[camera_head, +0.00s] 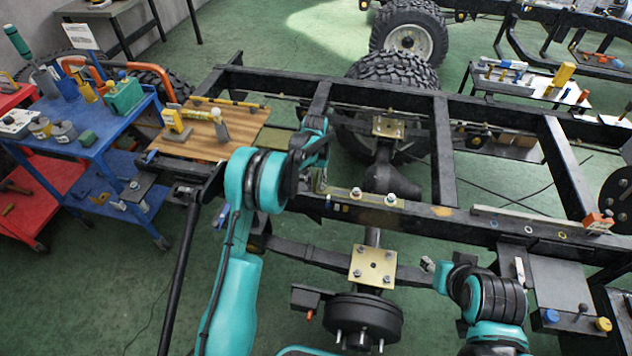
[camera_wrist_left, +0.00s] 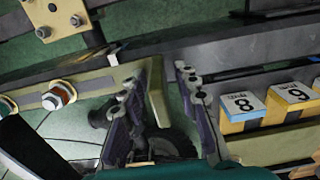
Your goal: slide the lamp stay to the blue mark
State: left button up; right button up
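The lamp stay is hard to name surely; a grey bar (camera_head: 530,218) with an orange block (camera_head: 599,222) at its right end lies along the frame beam at right. Several small coloured rings are on the beam face below it; one looks light blue (camera_head: 528,229). My left gripper (camera_head: 318,183) is at the near beam, beside a brass strip with bolts (camera_head: 372,198). In the left wrist view my left gripper (camera_wrist_left: 160,105) is open, its fingers on either side of an olive plate (camera_wrist_left: 158,95), with a gap at right. My right gripper (camera_head: 432,264) is low at right, its fingers unclear.
Blocks numbered 8 (camera_wrist_left: 242,105) and 9 (camera_wrist_left: 291,95) sit right of the left fingers. A wooden board (camera_head: 220,140) with tools is left of the gripper. A blue cart (camera_head: 95,135) stands at far left. Dark frame beams and a wheel (camera_head: 395,70) surround the work.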

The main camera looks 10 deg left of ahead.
pick_arm(q)
jog(key=shift+r, duration=0.1)
notch_tip(320, 180, up, 12)
jog(key=shift+f, duration=0.1)
dwell(0.4)
dwell(0.4)
jog(key=shift+s, duration=0.1)
jog(key=s+r+t, duration=0.3)
jog(key=s+r, duration=1.1)
jog(key=s, duration=0.1)
jog(key=s+f+t, duration=0.2)
jog(key=s, duration=0.7)
jog(key=s+f+t, duration=0.2)
jog(key=s, duration=0.8)
jog(key=shift+s+a, duration=0.15)
jog(key=shift+a, duration=0.2)
